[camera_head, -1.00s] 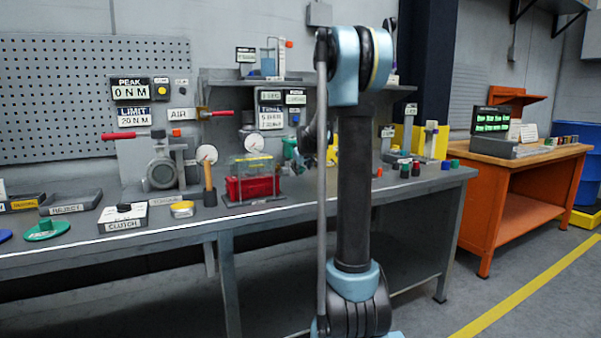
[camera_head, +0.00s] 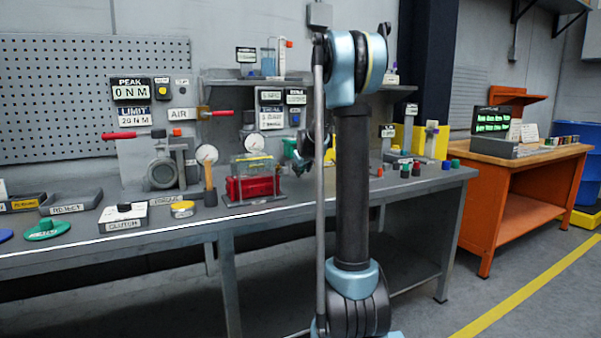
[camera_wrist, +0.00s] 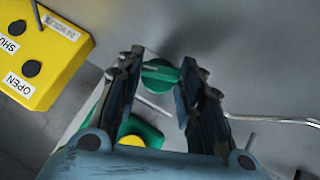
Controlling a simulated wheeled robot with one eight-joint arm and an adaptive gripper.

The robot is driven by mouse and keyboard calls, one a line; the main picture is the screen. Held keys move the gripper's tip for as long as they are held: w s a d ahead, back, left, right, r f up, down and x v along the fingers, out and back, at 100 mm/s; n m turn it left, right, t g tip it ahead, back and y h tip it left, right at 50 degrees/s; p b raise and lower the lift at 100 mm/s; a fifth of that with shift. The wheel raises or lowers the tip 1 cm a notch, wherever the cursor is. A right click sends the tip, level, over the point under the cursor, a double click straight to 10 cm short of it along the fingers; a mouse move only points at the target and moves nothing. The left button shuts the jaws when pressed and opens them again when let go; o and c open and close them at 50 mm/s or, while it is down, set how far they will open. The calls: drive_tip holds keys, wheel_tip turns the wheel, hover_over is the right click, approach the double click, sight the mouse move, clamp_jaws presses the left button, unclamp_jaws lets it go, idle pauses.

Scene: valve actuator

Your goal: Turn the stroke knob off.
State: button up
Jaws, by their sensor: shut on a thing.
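A green knob (camera_wrist: 160,75) sits between the two fingertips of my gripper (camera_wrist: 161,64) in the wrist view. The gripper is shut on it. I cannot read a label that names this knob as the stroke knob. Below it, between the fingers, is a larger green part (camera_wrist: 146,132) with a yellow disc. In the head view, green (camera_head: 289,149) shows at the actuator on the bench, just left of my arm. My arm hides most of my gripper and the knob there.
A yellow box (camera_wrist: 72,42) with dark buttons and an OPEN label is at the wrist view's upper left. A thin pale rod (camera_wrist: 270,119) runs at its right. The bench (camera_head: 100,250) also holds a red cylinder (camera_head: 252,187) and a clutch box (camera_head: 124,219).

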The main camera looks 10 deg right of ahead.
drive_tip(key=shift+w+d+m+g+y, duration=0.15)
drive_tip(key=shift+m+g+y, duration=0.25)
drive_tip(key=shift+y, duration=0.45)
drive_tip(key=shift+s+d+m+g+y, duration=0.1)
drive_tip(key=shift+m+g+y, duration=0.1)
drive_tip(key=shift+m+y, duration=0.5)
drive_tip(key=o, duration=0.8)
drive_tip(key=v, duration=1.2)
drive_tip(key=shift+w+d, duration=0.15)
